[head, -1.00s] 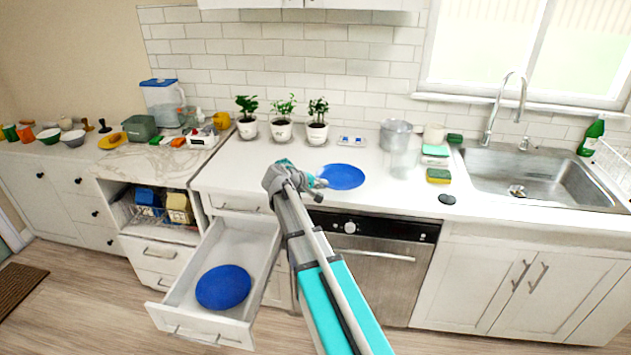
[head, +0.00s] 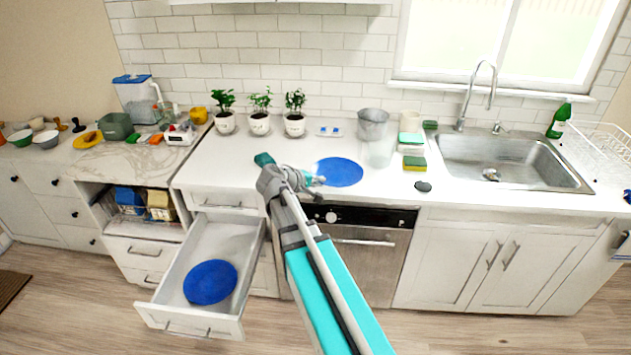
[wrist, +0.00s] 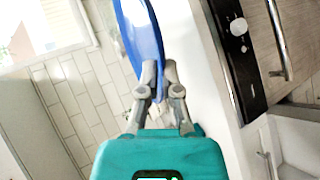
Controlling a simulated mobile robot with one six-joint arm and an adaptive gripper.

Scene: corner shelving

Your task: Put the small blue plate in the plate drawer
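A blue plate (head: 341,172) is in my gripper (head: 318,180), which is gripping its left edge over the white counter. In the wrist view the plate (wrist: 140,35) shows nearly edge-on, with its rim between the two grey fingers (wrist: 157,82). The plate seems to be just above the counter; the exact gap is hard to tell. The drawer (head: 238,262) below the counter, left of my arm, is pulled open. Another blue plate (head: 210,282) lies flat inside it, toward the front.
Three potted plants (head: 260,122) stand at the back of the counter. A metal pot (head: 373,124), a clear glass (head: 380,153) and sponges (head: 414,163) are right of the held plate, before the sink (head: 510,162). The dishwasher (head: 365,255) is right of the drawer.

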